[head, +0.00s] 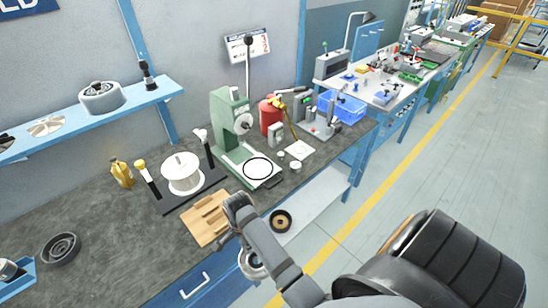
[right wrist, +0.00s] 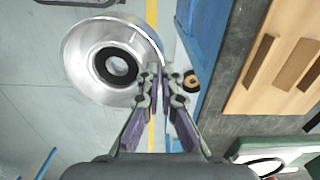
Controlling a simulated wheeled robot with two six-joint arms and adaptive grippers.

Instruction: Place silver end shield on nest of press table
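The silver end shield (right wrist: 88,66) is a round, shiny dished disc with a black-ringed hub, in the right wrist view. In the head view it shows partly (head: 250,270), beside the bench's front edge and below my right gripper (head: 236,232). In the right wrist view my right gripper (right wrist: 160,72) has its fingers close together at the shield's rim, shut on it. The green arbor press (head: 226,120) stands on the bench; its white press table (head: 268,182) carries a black ring outline marking the nest (head: 258,169), which looks empty. My left gripper is not in view.
A wooden block (head: 207,217) lies near the bench's front edge. A white spool (head: 182,172) on a black base stands left of the press, and a red canister (head: 270,115) behind it. A dark ring part (head: 281,221) sits lower, beyond the bench edge.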

